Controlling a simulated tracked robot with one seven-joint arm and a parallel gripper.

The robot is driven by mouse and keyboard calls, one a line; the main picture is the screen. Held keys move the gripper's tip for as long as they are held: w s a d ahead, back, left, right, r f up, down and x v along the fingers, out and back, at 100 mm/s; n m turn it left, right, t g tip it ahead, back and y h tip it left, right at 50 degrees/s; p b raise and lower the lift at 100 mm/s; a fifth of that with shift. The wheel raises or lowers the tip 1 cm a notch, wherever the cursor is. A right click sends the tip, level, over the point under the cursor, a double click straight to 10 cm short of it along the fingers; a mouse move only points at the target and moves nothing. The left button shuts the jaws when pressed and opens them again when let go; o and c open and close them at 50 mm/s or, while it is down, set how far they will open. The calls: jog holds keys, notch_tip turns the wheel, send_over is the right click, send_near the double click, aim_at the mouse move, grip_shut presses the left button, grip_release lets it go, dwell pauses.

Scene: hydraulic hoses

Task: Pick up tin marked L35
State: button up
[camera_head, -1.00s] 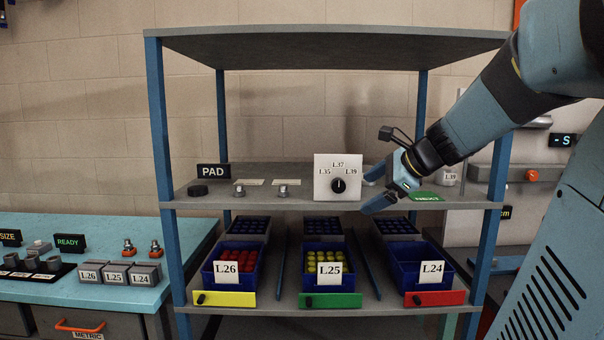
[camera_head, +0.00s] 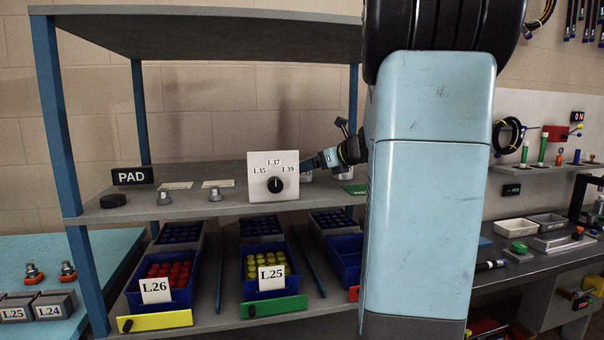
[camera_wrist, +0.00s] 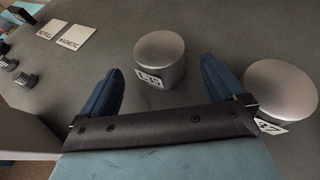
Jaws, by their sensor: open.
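In the wrist view a grey metal tin (camera_wrist: 160,50) with a white label that appears to read L35 stands upright on the shelf. My gripper (camera_wrist: 160,88) is open, with one blue finger on each side of the space in front of this tin; I cannot tell whether either finger touches it. A second tin (camera_wrist: 283,88), its label partly legible as 37, stands just outside the right finger. In the head view my gripper (camera_head: 312,163) is small and partly hidden, just right of the selector box. The tins are mostly hidden there.
The white selector box (camera_head: 273,177) with its knob stands at the shelf (camera_head: 230,200) front, left of my gripper. A PAD sign (camera_head: 132,176) and black puck (camera_head: 113,201) sit farther left. Bins labelled L26 (camera_head: 155,290) and L25 (camera_head: 271,278) are below.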

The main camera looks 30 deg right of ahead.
jog(key=shift+f+x, duration=0.15)
jog(key=shift+x, duration=1.4)
jog(key=shift+f+x, duration=0.15)
jog(key=shift+x, duration=1.4)
jog(key=shift+s+d, duration=0.1)
jog(key=c, duration=1.1)
